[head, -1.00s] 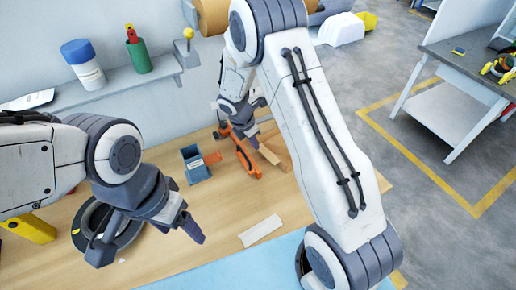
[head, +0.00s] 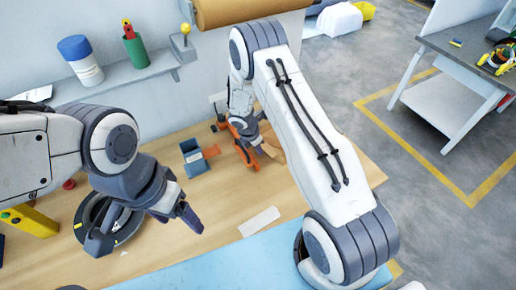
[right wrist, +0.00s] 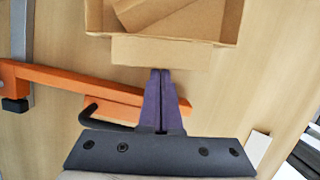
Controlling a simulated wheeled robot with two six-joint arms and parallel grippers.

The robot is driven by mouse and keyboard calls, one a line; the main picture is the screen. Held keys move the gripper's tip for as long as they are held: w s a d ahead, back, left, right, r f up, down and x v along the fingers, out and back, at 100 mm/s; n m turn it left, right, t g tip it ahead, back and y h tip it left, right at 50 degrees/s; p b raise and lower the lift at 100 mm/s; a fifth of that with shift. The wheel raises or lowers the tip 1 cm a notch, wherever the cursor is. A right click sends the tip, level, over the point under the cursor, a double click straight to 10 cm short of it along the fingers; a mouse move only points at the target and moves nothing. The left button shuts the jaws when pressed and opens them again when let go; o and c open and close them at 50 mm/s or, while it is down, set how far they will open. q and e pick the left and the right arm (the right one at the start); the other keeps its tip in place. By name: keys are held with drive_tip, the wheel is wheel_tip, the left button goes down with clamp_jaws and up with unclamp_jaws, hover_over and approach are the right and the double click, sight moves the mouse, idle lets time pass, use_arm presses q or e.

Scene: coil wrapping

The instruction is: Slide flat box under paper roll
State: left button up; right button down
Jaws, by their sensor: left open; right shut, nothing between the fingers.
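The brown paper roll (head: 250,10) hangs at the top edge of the head view, above the back of the bench. The flat cardboard box (right wrist: 170,20) is open-topped and partly cut off in the right wrist view. In the head view it is mostly hidden behind my right arm. My right gripper (right wrist: 161,72) is shut and empty, its purple fingertips at the box's near flap; I cannot tell whether they touch it. My left gripper (head: 145,231) is open and empty above the bench, over a black ring-shaped coil (head: 80,222).
An orange-handled tool (right wrist: 70,82) lies beside and under my right fingers. A blue-grey bin (head: 194,160) and a white strip (head: 259,221) sit on the bench.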

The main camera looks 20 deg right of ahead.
drive_tip(key=shift+w+d, duration=0.25)
drive_tip(key=shift+d, duration=0.4)
drive_tip(key=shift+w+d, duration=0.2)
drive_tip(key=shift+d, duration=0.4)
drive_tip(key=shift+s, duration=0.1)
drive_tip(key=shift+r, duration=0.1)
drive_tip(key=w+p+v, duration=0.1)
drive_tip(key=p+v, duration=0.6)
drive_tip(key=v, duration=0.3)
drive_tip(key=s+a+r+m+b, duration=0.65)
drive_tip(key=s+a+r, duration=0.25)
drive_tip(key=a+r, duration=0.15)
drive_tip(key=s+a+r+m+y+b, duration=0.1)
drive_tip(key=s+a+m+y+b, duration=0.1)
drive_tip(key=s, duration=0.9)
drive_tip(key=s+a+r+m+g+y+b, duration=0.1)
drive_tip(key=s+a+m+b, duration=0.4)
drive_tip(key=s, duration=0.6)
drive_tip(key=shift+s+r+m+y+b, duration=0.15)
drive_tip(key=shift+s+m+y+b, duration=0.2)
drive_tip(key=shift+y+b, duration=0.25)
